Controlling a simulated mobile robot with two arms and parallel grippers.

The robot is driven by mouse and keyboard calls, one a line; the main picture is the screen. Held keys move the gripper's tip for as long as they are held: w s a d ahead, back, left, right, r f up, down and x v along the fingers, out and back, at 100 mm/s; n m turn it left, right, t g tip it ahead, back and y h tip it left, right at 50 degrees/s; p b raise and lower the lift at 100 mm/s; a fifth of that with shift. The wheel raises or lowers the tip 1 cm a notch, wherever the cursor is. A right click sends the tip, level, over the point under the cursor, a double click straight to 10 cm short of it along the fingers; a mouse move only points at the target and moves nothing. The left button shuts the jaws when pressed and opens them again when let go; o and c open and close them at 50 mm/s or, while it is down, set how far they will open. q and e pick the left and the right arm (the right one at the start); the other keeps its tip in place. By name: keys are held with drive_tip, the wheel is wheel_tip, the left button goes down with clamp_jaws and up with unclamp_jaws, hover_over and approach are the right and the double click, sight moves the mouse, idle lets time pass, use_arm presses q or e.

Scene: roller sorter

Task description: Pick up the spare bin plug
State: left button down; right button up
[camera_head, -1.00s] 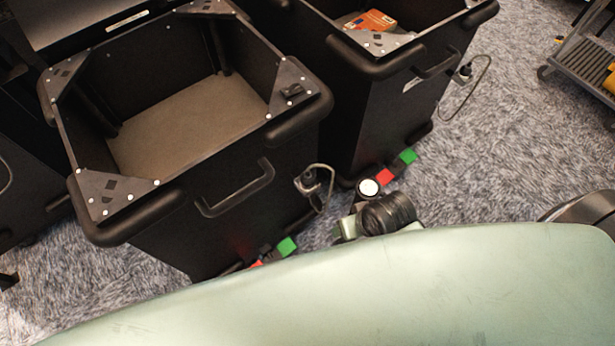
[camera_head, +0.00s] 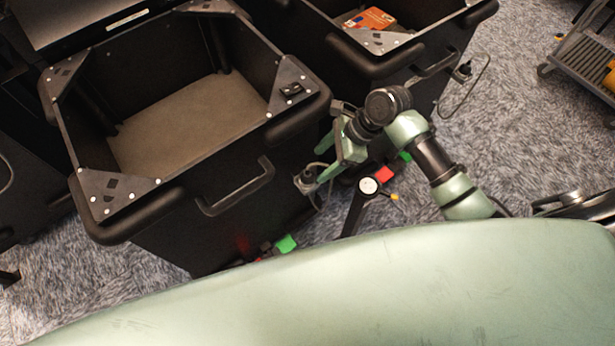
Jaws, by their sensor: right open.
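A dark plug (camera_head: 304,185) with a thin cable loop is on the right part of the front of the large black bin (camera_head: 238,216). A similar plug (camera_head: 462,72) with a cable loop is on the second black bin (camera_head: 375,115); I cannot tell which one is the spare. My right gripper (camera_head: 317,167) is open, just right of and above the first plug, with its fingers pointing down-left. A finger partly covers the plug and its cable, and I cannot tell whether they touch. My left gripper is out of view.
The large bin is empty inside; the second bin holds an orange box (camera_head: 370,19). Red and green blocks (camera_head: 286,244) show low by the bins. A grey cart (camera_head: 585,62) stands at the far right on grey carpet (camera_head: 520,130).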

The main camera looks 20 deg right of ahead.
sight(311, 174)
drive_tip(key=x, duration=0.7)
drive_tip(key=shift+w+d+f+b, duration=0.1)
drive_tip(key=shift+w+f+b, duration=0.15)
drive_tip(key=shift+f, duration=0.2)
drive_tip(key=shift+s, duration=0.1)
clamp_jaws()
